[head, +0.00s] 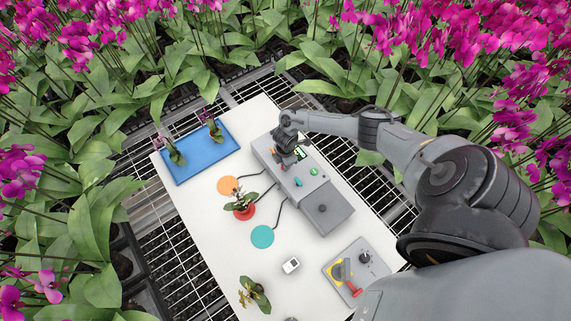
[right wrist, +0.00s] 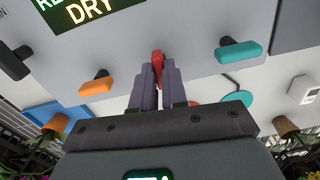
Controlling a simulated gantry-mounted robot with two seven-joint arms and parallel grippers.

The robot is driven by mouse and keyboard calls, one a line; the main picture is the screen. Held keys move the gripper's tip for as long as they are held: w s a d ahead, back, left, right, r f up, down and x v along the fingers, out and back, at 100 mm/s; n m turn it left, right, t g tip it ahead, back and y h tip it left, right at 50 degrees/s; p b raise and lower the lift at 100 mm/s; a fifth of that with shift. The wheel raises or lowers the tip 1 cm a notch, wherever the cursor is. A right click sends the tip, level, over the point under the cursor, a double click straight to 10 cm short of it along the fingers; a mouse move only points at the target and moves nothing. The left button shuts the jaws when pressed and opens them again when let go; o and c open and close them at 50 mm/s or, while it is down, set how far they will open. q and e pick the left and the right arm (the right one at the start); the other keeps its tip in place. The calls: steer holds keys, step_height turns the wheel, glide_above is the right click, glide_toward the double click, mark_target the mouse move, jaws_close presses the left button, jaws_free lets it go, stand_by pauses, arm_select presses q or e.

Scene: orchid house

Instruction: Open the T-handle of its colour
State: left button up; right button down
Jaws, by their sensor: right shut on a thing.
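In the right wrist view my right gripper (right wrist: 160,85) is shut on the red T-handle (right wrist: 157,62) on the face of the grey box (head: 329,204). The red handle's bar shows lengthwise between the fingers; the orange T-handle (right wrist: 96,86) and teal T-handle (right wrist: 239,50) lie crosswise on either side. A dark T-handle (right wrist: 13,61) is at far left. A green display (right wrist: 84,14) reads "RE", cut off, and "DRY". In the head view a potted plant (head: 241,204) stands on the red disc (head: 243,216); the orange disc (head: 228,185) and teal disc (head: 262,237) are bare.
A blue tray (head: 205,167) with two plants is at the back left. In front are another plant (head: 255,294), a small white device (head: 291,265) and a panel with a knob and a red-handled lever (head: 351,285). Cables run from box to discs. Orchids surround the white table (head: 205,235).

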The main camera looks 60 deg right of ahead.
steer(key=shift+n, duration=0.6)
steer(key=c, duration=1.2)
jaws_free()
steer(key=shift+o, duration=0.2)
steer(key=shift+r, duration=0.1)
steer(key=shift+r, duration=0.25)
step_height(320, 180, up, 10)
